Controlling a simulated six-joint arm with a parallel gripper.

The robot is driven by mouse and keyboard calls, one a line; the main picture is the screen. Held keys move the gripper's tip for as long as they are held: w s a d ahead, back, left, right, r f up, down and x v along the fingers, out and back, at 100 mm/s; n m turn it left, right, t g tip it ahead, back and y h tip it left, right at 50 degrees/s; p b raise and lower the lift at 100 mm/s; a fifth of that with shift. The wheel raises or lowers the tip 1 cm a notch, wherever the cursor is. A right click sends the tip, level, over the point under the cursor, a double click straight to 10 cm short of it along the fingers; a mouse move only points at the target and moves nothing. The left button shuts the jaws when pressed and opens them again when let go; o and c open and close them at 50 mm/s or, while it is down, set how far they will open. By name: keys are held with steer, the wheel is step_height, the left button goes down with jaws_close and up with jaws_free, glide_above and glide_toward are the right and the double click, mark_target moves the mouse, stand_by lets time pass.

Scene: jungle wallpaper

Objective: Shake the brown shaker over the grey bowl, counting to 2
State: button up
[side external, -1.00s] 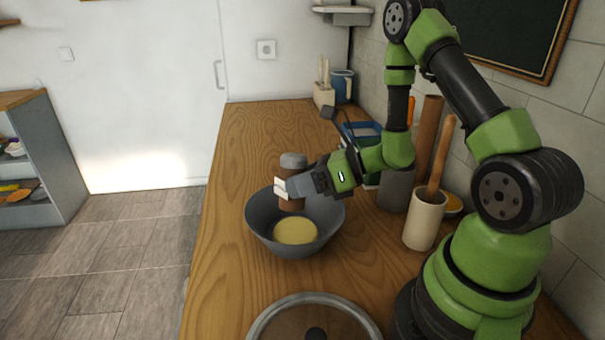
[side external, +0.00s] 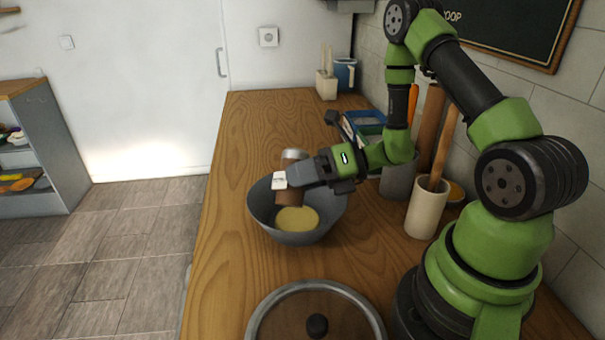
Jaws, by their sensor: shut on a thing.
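The brown shaker (side external: 291,198) with a grey cap end (side external: 293,154) is held by my gripper (side external: 283,180) over the grey bowl. It is tilted slightly, with its grey end up and its brown end down near the bowl's mouth. My gripper is shut on the shaker's middle, hiding part of it. The grey bowl (side external: 262,215) stands on the wooden counter and holds a pale yellow content (side external: 297,220). I cannot tell whether anything is falling from the shaker.
A lidded pan (side external: 280,328) sits at the counter's near edge. A cream pot (side external: 426,208) with a pestle stands right of the bowl. A blue box (side external: 366,122), a utensil holder (side external: 326,86) and a blue mug (side external: 345,75) are farther back. The counter left of the bowl is clear.

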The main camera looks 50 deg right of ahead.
steer(key=shift+s+a+f+m+y, duration=0.1)
steer(key=shift+a+f+m+y, duration=0.15)
steer(key=shift+m, duration=0.35)
steer(key=shift+r, duration=0.1)
steer(key=shift+s+a+f+m+y, duration=0.15)
steer(key=shift+f+m+y, duration=0.3)
steer(key=shift+m, duration=0.45)
steer(key=shift+a+f+m+t+y, duration=0.15)
steer(key=shift+m+y, duration=0.2)
steer(key=shift+m, duration=0.35)
steer(key=shift+a+m+t+y, duration=0.15)
steer(key=shift+m+y, duration=0.2)
steer(key=shift+m, duration=0.35)
steer(key=shift+d, duration=0.1)
step_height(320, 180, up, 2)
steer(key=m, duration=0.2)
steer(key=m+t+y, duration=0.1)
steer(key=m, duration=0.2)
steer(key=shift+d+m+t, duration=0.1)
steer(key=shift+m+t, duration=0.2)
steer(key=shift+r+y, duration=0.25)
steer(key=shift+y, duration=0.05)
